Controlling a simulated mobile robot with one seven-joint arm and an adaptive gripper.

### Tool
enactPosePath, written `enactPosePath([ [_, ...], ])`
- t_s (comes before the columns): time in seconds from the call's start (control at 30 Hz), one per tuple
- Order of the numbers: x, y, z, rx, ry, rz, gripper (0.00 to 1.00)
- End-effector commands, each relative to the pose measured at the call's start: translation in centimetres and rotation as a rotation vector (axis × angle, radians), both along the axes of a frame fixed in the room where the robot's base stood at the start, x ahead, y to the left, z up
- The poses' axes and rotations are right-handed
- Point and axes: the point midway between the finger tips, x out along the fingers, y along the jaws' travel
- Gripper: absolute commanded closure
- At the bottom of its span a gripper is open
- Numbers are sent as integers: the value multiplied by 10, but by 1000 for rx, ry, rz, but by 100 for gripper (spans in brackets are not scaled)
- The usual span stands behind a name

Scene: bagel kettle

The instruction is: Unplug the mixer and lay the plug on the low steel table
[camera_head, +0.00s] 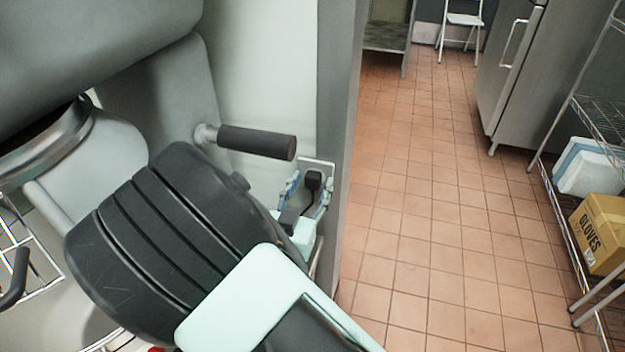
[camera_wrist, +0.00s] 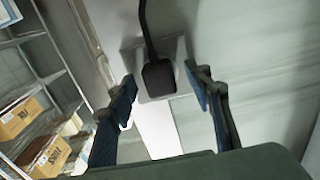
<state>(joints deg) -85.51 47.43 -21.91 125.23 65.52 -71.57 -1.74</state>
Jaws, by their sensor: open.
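The black plug (camera_head: 314,180) sits in a wall outlet plate (camera_head: 327,165) beside the mixer. It also shows in the wrist view (camera_wrist: 158,77), against the plate (camera_wrist: 181,52), with its black cord (camera_wrist: 147,32) running to the top edge. My gripper (camera_head: 308,190) is open, its blue-padded fingers on either side of the plug. In the wrist view (camera_wrist: 161,75) a gap shows between each finger and the plug. The grey mixer (camera_head: 150,95) fills the upper left. A steel table (camera_head: 385,37) is partly visible at the top; I cannot tell if it is the low one.
A black-gripped lever (camera_head: 256,142) juts from the mixer above my arm. A wall edge (camera_head: 345,130) stands just right of the outlet. The tiled floor (camera_head: 430,200) is open. A steel cabinet (camera_head: 525,70), a wire rack with a gloves box (camera_head: 600,230) and a chair (camera_head: 462,20) stand beyond.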

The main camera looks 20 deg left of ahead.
Motion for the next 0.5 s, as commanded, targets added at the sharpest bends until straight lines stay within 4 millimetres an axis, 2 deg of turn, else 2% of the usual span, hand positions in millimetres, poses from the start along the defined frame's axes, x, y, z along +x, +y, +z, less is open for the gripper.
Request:
enactPosePath([
  [0.37, 0, -1, 0, -1, -1, -1, 54],
  [0.5, 0, 0, 0, 0, -1, 0, 69],
])
